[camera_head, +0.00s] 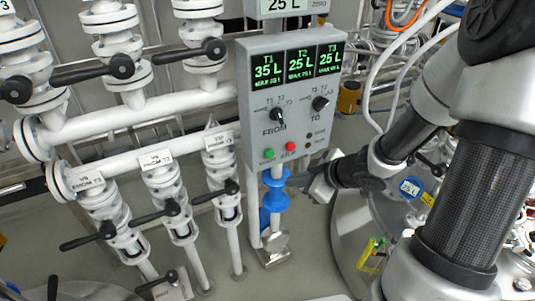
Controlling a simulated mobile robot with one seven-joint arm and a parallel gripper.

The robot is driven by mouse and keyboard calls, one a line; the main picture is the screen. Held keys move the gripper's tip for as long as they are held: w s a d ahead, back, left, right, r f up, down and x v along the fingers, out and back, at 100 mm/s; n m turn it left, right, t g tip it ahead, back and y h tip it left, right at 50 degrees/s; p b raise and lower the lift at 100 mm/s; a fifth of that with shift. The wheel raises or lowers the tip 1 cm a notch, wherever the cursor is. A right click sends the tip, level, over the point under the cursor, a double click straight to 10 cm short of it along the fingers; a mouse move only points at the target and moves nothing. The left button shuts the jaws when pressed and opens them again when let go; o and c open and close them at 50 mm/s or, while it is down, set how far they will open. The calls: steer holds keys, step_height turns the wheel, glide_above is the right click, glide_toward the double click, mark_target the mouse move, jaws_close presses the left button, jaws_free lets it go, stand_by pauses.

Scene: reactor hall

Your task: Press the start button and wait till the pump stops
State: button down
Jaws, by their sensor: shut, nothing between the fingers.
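A grey control box (243,80) stands on a post in the middle of the head view. Its screens read T1 35 L, T2 25 L and T3 25 L. Below them are the FROM knob (278,115) and the TO knob (320,103). A green button (268,154) sits at the lower left of the panel, and a red STOP button (290,147) is to its right. The green button's label is too small to read. My gripper (308,186) is shut and empty, below and right of the buttons, apparently clear of the panel. The pump's running state cannot be told.
White pipes (140,115) and valves with black handles fill the left side. A blue fitting (275,198) is on the piping under the box. A round metal vessel (350,235) stands at lower right, under my arm. Grey floor shows between them.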

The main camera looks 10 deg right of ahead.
mark_target(269, 154)
steer(key=w+a, duration=0.2)
steer(key=w, duration=0.6)
steer(key=shift+w+a, duration=0.25)
steer(key=shift+a, duration=0.1)
steer(key=shift+r+p, duration=0.1)
steer(key=shift+p, duration=0.3)
stand_by(1.6)
steer(key=shift+w+a, duration=0.15)
steer(key=shift+w, duration=0.2)
steer(key=shift+w+a+p, duration=0.15)
steer(key=shift+w+p, duration=0.35)
stand_by(0.7)
steer(key=shift+s, duration=0.15)
steer(key=shift+s+d, duration=0.3)
steer(key=shift+s, duration=0.45)
